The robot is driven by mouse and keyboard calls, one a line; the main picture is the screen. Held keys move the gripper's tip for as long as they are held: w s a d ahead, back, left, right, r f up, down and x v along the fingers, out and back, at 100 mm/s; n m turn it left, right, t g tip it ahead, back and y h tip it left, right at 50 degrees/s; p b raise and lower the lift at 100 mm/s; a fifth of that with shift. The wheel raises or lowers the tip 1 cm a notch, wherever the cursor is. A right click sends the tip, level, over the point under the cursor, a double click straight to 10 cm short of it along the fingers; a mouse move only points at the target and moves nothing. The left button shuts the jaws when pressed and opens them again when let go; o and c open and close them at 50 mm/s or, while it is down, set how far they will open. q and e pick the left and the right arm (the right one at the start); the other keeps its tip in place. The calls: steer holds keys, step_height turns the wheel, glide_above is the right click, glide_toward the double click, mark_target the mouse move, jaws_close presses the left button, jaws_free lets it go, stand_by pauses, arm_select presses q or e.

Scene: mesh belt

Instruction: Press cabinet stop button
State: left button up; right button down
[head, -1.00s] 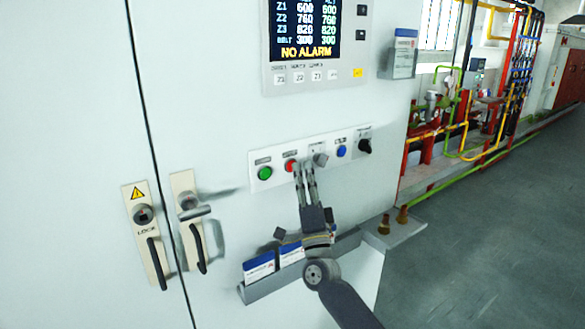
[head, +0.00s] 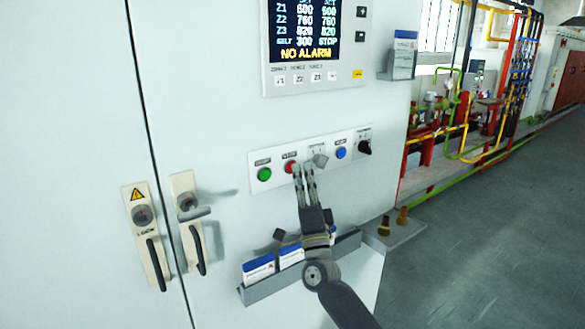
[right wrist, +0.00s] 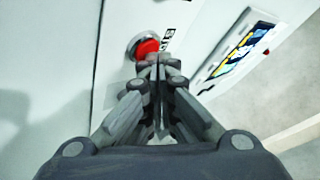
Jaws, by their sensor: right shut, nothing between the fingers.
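The red stop button (head: 290,167) sits on the white control strip (head: 331,149) of the cabinet (head: 75,110), between a green button (head: 264,174) and a grey selector knob (head: 320,160). My right gripper (head: 303,167) is shut and empty, its fingertips at the right edge of the red button. In the right wrist view the red button (right wrist: 147,47) shows just beyond the closed fingertips (right wrist: 158,60), which hide part of it; I cannot tell whether they touch. The cabinet display (head: 305,30) reads "BELT 300 STOP" and "NO ALARM". My left gripper is not in view.
A blue button (head: 341,153) and a black knob (head: 364,147) sit to the right on the strip. A document tray (head: 265,290) with cards is below, behind my right arm. Door handles (head: 156,264) stand out at left. Floor at right is clear.

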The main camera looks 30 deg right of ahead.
steer(key=shift+s, duration=0.7)
steer(key=s+p, duration=0.1)
steer(key=s, duration=0.1)
steer(key=s+p, duration=0.1)
steer(key=s, duration=0.2)
steer(key=shift+d, duration=0.2)
steer(key=shift+h, duration=0.3)
